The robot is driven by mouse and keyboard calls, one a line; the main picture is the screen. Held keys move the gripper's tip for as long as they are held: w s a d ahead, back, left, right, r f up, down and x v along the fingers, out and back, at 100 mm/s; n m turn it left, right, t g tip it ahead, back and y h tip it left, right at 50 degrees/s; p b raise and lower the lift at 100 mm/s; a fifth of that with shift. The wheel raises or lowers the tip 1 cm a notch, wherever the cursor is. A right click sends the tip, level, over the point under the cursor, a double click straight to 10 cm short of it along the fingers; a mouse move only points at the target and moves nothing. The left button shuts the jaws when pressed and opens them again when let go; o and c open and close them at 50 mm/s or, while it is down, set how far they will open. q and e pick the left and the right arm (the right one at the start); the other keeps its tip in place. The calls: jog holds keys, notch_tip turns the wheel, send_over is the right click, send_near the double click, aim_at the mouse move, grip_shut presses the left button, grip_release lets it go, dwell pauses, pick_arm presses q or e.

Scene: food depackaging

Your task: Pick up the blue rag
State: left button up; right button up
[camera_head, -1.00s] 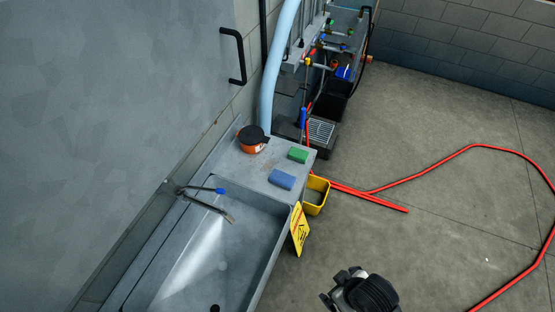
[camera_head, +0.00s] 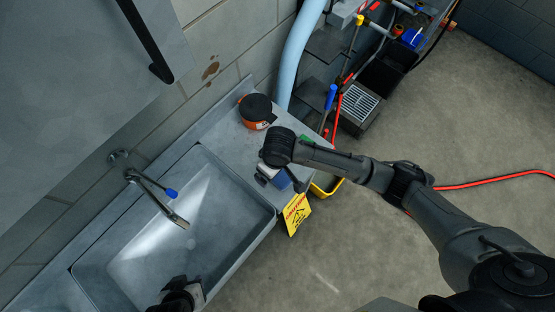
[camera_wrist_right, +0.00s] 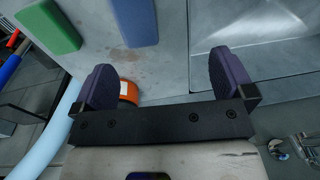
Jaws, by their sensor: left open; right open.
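The blue rag (camera_head: 281,181) lies on the grey counter beside the sink, partly hidden under my right gripper in the head view. In the right wrist view the blue rag (camera_wrist_right: 134,20) is a flat blue block at the top edge, ahead of the fingers. My right gripper (camera_wrist_right: 165,78) is open with nothing between its two purple-grey fingers. My left gripper (camera_head: 187,293) is at the bottom of the head view, over the near part of the sink; it is open, and no object shows in it.
A green block (camera_wrist_right: 48,25) lies beside the rag. An orange container with a black lid (camera_head: 257,110) stands on the counter. The sink (camera_head: 135,255) has a tap (camera_head: 155,190) above it. A yellow sign (camera_head: 297,213) hangs at the counter edge by a yellow bucket (camera_head: 327,187).

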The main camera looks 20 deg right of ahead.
aim_at(282, 181)
jog(key=shift+m+h, duration=0.3)
jog(key=shift+h, duration=0.2)
jog(key=w+f, duration=0.1)
jog(key=f, duration=0.3)
jog(key=d+f, duration=0.1)
jog(key=f, duration=0.4)
jog(key=w+d+f, duration=0.1)
jog(key=f, duration=0.4)
jog(key=shift+w+d+f, duration=0.2)
jog(key=shift+w+f, duration=0.05)
jog(key=shift+w, duration=0.1)
jog(key=c, duration=0.9)
